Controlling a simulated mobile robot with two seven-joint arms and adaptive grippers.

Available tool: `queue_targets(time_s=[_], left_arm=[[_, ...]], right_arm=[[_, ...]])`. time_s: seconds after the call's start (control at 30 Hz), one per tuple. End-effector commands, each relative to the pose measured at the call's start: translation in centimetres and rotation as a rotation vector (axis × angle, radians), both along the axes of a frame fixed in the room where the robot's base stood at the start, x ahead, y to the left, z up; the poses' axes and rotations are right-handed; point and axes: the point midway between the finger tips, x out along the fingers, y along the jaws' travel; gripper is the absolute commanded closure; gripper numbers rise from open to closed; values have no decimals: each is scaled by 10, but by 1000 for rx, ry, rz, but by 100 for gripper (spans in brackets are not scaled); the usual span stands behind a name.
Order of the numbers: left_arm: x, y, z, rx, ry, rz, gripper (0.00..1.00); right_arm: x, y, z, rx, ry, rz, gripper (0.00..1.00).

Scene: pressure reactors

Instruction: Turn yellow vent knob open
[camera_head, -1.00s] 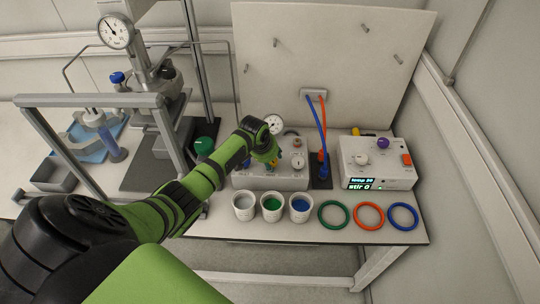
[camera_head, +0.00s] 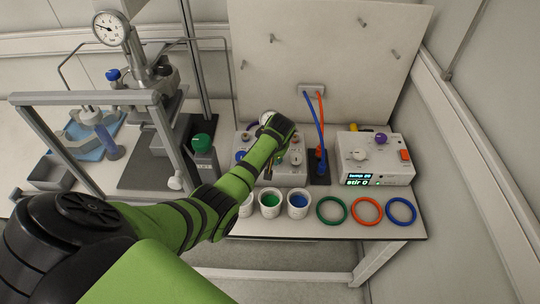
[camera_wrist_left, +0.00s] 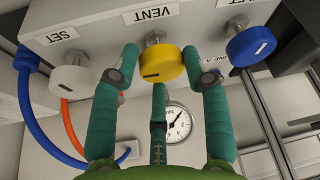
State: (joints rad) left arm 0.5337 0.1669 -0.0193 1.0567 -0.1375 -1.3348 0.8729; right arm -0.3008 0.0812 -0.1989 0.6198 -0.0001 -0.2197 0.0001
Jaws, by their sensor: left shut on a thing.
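The yellow vent knob (camera_wrist_left: 155,67) sits under a VENT label on a white panel in the left wrist view. A short dark mark on its face lies nearly level. My left gripper (camera_wrist_left: 160,72) is shut on the yellow knob, with green fingers on its left and right sides and a third finger below it. In the head view my left arm reaches over the white control box (camera_head: 290,177), and its end hides the knob and the fingertips. My right gripper is not in view.
A white SET knob (camera_wrist_left: 72,80) and a blue knob (camera_wrist_left: 250,46) flank the yellow one. Coloured rings (camera_head: 367,211) lie to the right, below a stirrer unit (camera_head: 375,155). A pressure gauge (camera_wrist_left: 177,122) shows below.

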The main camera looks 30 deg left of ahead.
Motion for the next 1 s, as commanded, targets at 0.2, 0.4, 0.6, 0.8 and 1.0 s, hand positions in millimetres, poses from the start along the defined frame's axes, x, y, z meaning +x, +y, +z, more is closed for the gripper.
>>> queue_targets(time_s=[0.2, 0.4, 0.6, 0.8, 1.0], left_arm=[[4, 5, 6, 13, -13, 92, 86], [4, 6, 6, 15, -13, 128, 86], [4, 7, 7, 16, -13, 136, 87], [4, 7, 7, 16, -14, 135, 87], [3, 5, 5, 13, -9, 133, 34]], right_arm=[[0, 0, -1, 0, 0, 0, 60], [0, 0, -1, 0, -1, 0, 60], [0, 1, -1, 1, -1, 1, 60], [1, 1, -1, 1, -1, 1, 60], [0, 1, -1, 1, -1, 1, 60]])
